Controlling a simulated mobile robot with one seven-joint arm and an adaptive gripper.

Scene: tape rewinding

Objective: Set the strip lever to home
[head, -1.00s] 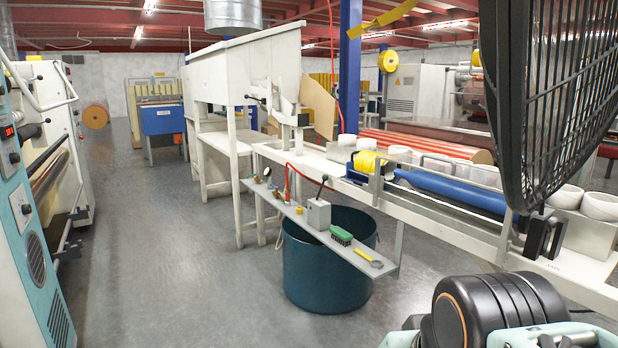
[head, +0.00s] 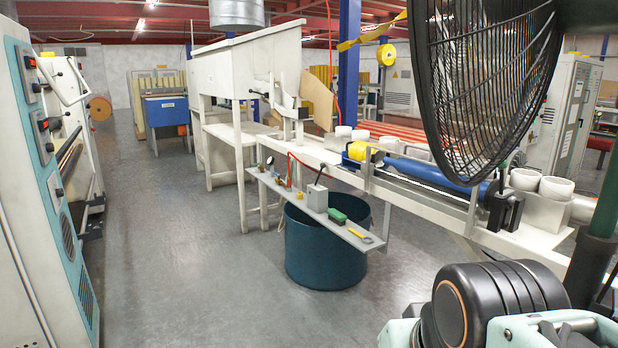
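A small lever with a dark knob (head: 320,175) stands up from a grey box (head: 317,198) on the narrow grey shelf (head: 352,236) in front of the long white bench. It leans slightly to the right. I see no label, so I cannot tell for sure that it is the strip lever, or which position is home. My gripper is not in view. Only a black and pale teal part of my arm shows at the lower right, well apart from the shelf.
A dark teal bin (head: 325,262) stands under the shelf. A green brush (head: 337,216) and a yellow wrench (head: 358,234) lie on it. A black fan (head: 490,80) blocks the upper right. A machine with control panels (head: 45,180) stands at left. The floor between is clear.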

